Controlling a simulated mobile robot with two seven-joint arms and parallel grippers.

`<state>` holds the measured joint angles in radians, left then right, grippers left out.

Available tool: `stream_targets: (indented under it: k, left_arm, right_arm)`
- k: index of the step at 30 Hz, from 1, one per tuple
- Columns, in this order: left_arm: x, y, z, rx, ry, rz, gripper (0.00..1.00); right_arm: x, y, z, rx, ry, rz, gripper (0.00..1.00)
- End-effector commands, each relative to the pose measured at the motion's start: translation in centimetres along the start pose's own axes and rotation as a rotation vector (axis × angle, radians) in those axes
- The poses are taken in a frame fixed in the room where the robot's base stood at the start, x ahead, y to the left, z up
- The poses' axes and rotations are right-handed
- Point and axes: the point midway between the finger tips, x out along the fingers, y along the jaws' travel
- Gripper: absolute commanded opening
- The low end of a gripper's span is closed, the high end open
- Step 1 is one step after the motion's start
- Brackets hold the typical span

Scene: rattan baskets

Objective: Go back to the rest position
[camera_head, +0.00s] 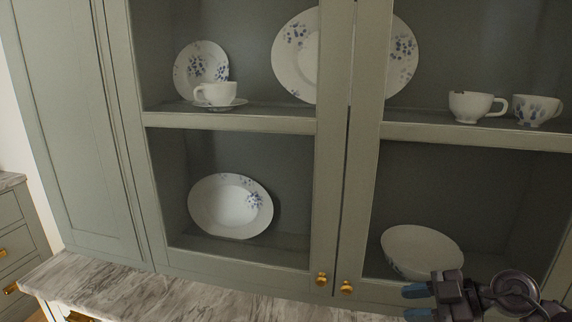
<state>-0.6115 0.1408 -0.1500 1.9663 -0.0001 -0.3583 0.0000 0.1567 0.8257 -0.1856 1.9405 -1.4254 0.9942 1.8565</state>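My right gripper (416,302) shows at the lower right edge of the head view. Its two blue-tipped fingers point left and stand apart, with nothing seen between them. It is in front of the cabinet, just right of the brass knobs and below the white bowl. The rest of my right arm runs out of the picture at the bottom right. My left gripper is not in view.
A grey-green cabinet (84,130) with glazed doors fills the view. Behind them stand plates (295,70), cups (470,106) and a bowl (422,250). Brass knobs (347,287) stick out. A marble counter (130,290) runs along the bottom, its visible left part clear.

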Motion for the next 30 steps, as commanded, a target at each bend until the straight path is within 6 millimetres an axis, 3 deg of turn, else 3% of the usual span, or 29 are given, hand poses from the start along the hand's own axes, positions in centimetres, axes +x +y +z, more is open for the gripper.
stream_targets:
  k: [6, 14, 23, 30]
  left_arm:
    - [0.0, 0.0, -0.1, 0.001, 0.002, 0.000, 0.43]
    - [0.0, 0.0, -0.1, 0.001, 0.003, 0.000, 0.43]
    - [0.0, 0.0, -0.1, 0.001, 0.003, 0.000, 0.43]
    - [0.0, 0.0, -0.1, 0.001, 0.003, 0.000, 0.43]
  right_arm:
    - [0.9, 0.0, -3.9, -0.032, 0.290, 0.313, 0.36]
    - [-1.6, 0.8, -4.9, 0.050, 0.414, 0.767, 0.36]
    - [-5.4, -0.6, -0.5, 0.303, 0.235, 1.220, 0.36]
    - [-7.1, -5.5, 4.9, 0.586, -0.103, 1.386, 0.36]
